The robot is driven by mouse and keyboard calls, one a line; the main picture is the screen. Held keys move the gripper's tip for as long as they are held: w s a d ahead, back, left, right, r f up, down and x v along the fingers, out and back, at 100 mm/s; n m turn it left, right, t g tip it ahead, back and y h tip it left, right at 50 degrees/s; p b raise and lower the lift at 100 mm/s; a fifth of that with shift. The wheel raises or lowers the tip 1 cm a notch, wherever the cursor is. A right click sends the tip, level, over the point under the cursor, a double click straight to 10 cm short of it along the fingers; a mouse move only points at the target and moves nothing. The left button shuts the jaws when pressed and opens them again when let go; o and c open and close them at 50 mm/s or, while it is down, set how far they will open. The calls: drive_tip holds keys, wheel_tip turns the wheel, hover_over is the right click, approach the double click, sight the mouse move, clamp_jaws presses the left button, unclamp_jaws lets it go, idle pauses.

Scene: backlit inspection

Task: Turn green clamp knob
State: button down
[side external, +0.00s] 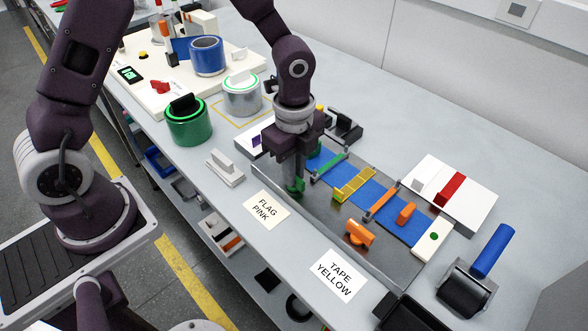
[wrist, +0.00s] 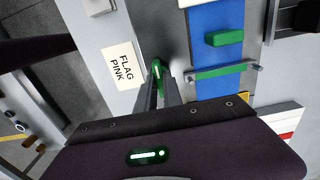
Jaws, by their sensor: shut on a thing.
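The green clamp knob (side external: 299,183) stands on the near edge strip of the grey fixture plate (side external: 325,220), next to the blue strip (side external: 373,196). My gripper (side external: 294,187) points down over it, shut on the knob, and its fingers hide much of it. In the wrist view the knob (wrist: 156,67) shows as a small green piece between the fingertips (wrist: 157,82). A green clamp bar (wrist: 222,71) crosses the blue strip beside it, with a green block (wrist: 224,39) on the strip.
An orange knob (side external: 360,234) and orange bar (side external: 382,201) sit further along the plate. A yellow piece (side external: 353,184) lies between. Cards reading FLAG PINK (side external: 266,210) and TAPE YELLOW (side external: 337,273) lie in front. A green can (side external: 189,125) and a grey-white block (side external: 225,168) stand left.

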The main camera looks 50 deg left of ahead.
drive_tip(key=shift+n, duration=0.4)
drive_tip(key=n, duration=1.3)
drive_tip(key=shift+n, duration=1.9)
drive_tip(key=shift+r+n, duration=0.1)
drive_tip(key=shift+n, duration=0.2)
drive_tip(key=c, duration=1.5)
unclamp_jaws()
